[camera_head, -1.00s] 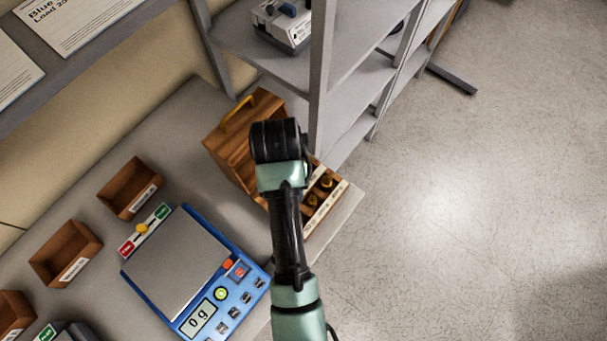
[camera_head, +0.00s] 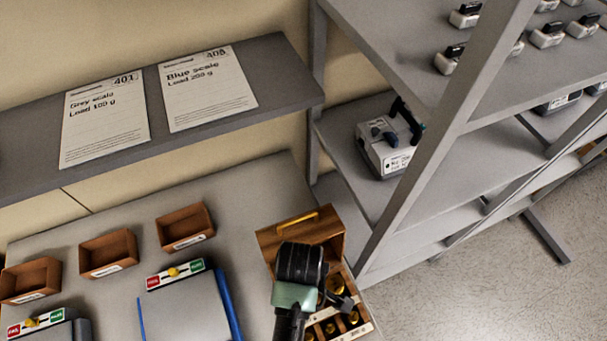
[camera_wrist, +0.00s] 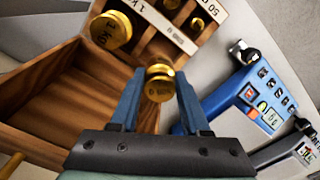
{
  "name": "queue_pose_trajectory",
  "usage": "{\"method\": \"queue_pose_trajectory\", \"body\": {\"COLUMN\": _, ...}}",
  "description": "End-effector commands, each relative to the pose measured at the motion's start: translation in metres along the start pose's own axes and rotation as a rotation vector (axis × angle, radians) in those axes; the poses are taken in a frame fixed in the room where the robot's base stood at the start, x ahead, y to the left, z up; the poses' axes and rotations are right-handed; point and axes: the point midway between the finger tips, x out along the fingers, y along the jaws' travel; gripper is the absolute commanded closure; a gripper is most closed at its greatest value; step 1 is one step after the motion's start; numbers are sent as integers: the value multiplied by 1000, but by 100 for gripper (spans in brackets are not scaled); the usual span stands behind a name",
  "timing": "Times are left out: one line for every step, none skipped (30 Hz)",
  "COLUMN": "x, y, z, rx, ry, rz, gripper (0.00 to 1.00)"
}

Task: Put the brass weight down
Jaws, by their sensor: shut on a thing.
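A small brass weight (camera_wrist: 159,86) is between the blue fingers of my gripper (camera_wrist: 159,78) in the wrist view. My gripper is shut on it, above the wooden weight box (camera_wrist: 40,98). A larger brass weight (camera_wrist: 110,31) marked 1 k sits in a compartment of the box. In the head view the wooden box (camera_head: 300,233) stands at the table's right end with its lid up, partly hidden behind my arm. Other brass weights (camera_head: 352,318) show in its compartments. The blue scale (camera_wrist: 245,92) shows at the right of the wrist view; in the head view its grey pan (camera_head: 185,312) is cut off.
Several small brown trays (camera_head: 186,227) stand along the back of the table. A shelf (camera_head: 250,92) with two paper sheets hangs above. A grey rack (camera_head: 425,180) with devices stands close to the box's right. A second scale (camera_wrist: 290,150) shows in the wrist view.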

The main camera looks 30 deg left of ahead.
Motion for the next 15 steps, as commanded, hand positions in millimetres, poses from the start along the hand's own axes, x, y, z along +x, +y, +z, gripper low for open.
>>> {"method": "queue_pose_trajectory", "body": {"x": 7, "y": 0, "z": 0, "rx": 0, "ry": 0, "rz": -1, "gripper": 100}}
{"method": "queue_pose_trajectory", "body": {"x": 10, "y": 0, "z": 0, "rx": 0, "ry": 1, "rz": 1, "gripper": 100}}
{"method": "queue_pose_trajectory", "body": {"x": 14, "y": 0, "z": 0, "rx": 1, "ry": 1, "rz": 1, "gripper": 100}}
{"method": "queue_pose_trajectory", "body": {"x": 16, "y": 1, "z": 0, "rx": 1, "ry": 1, "rz": 2, "gripper": 100}}
{"method": "queue_pose_trajectory", "body": {"x": 18, "y": 1, "z": -1, "rx": 1, "ry": 2, "rz": 3, "gripper": 100}}
{"method": "queue_pose_trajectory", "body": {"x": 21, "y": 1, "z": -1, "rx": 2, "ry": 1, "rz": 2, "gripper": 100}}
{"method": "queue_pose_trajectory", "body": {"x": 23, "y": 1, "z": 0, "rx": 2, "ry": 1, "rz": 1, "gripper": 100}}
{"method": "queue_pose_trajectory", "body": {"x": 26, "y": 1, "z": 0, "rx": 2, "ry": 1, "rz": 2, "gripper": 100}}
{"method": "queue_pose_trajectory", "body": {"x": 32, "y": 0, "z": 0, "rx": 2, "ry": 0, "rz": 0, "gripper": 100}}
{"method": "queue_pose_trajectory", "body": {"x": 36, "y": 0, "z": 0, "rx": 2, "ry": 0, "rz": 0, "gripper": 100}}
{"method": "queue_pose_trajectory", "body": {"x": 41, "y": 0, "z": 0, "rx": 2, "ry": 0, "rz": 0, "gripper": 100}}
{"method": "queue_pose_trajectory", "body": {"x": 46, "y": 1, "z": 0, "rx": 3, "ry": 1, "rz": 1, "gripper": 100}}
{"method": "queue_pose_trajectory", "body": {"x": 50, "y": 1, "z": 0, "rx": 3, "ry": 1, "rz": 1, "gripper": 100}}
{"method": "queue_pose_trajectory", "body": {"x": 53, "y": 1, "z": 0, "rx": 3, "ry": 1, "rz": 1, "gripper": 100}}
{"method": "queue_pose_trajectory", "body": {"x": 56, "y": 1, "z": 0, "rx": 3, "ry": 1, "rz": 2, "gripper": 100}}
